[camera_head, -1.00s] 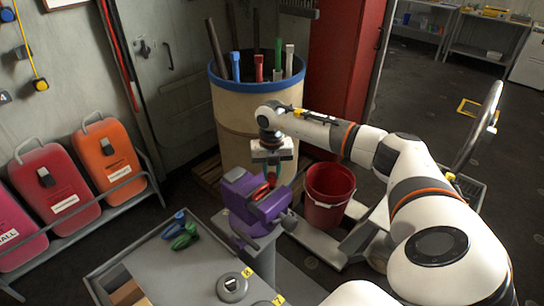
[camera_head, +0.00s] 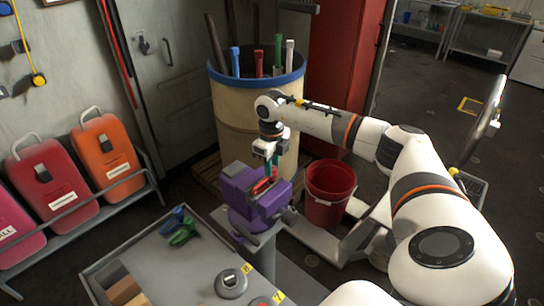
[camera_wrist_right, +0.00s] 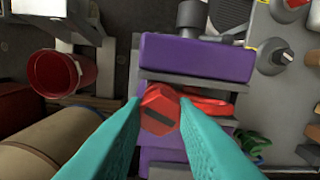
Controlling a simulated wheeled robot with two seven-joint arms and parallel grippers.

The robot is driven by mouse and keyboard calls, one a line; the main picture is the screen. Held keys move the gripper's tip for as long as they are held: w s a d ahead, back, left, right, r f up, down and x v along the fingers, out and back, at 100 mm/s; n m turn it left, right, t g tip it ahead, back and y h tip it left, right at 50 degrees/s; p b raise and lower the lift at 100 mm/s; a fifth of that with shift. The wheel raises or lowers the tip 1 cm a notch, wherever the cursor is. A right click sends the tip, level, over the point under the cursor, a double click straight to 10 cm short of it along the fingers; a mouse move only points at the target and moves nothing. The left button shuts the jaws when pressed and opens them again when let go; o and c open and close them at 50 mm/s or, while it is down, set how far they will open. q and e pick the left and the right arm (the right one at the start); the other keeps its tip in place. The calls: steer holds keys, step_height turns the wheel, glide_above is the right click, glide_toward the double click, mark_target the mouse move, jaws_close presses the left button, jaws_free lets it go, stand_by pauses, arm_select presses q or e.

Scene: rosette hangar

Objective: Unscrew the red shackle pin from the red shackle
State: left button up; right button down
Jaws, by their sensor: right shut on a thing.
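The red shackle (camera_head: 260,187) sits in the jaws of the purple vise (camera_head: 236,188); in the right wrist view the shackle (camera_wrist_right: 210,106) lies between the vise's grey jaws (camera_wrist_right: 195,82). The red shackle pin (camera_wrist_right: 160,108) shows its hexagonal head with a dark slot. My right gripper (camera_wrist_right: 160,118) points down from above, its teal fingers shut on the pin head from both sides. In the head view my right gripper (camera_head: 271,172) is just above the vise, and its fingers partly hide the pin. My left gripper is in neither view.
A red bucket (camera_head: 328,195) stands right of the vise. A blue-rimmed barrel (camera_head: 225,120) holding several tools stands behind. Green (camera_head: 184,232) and blue (camera_head: 173,219) shackles lie on the grey bench (camera_head: 195,270) at front left.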

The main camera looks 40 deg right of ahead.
stand_by(0.3)
steer(key=n+b, duration=0.1)
steer(key=n, duration=0.2)
steer(key=shift+n, duration=0.4)
steer(key=n, duration=0.4)
steer(key=shift+b, duration=0.4)
steer(key=shift+n, duration=1.1)
steer(key=shift+n+b, duration=0.35)
steer(key=shift+n, duration=0.75)
steer(key=n, duration=0.5)
steer(key=shift+b, duration=0.4)
steer(key=shift+r+n, duration=0.1)
steer(key=shift+n, duration=1.2)
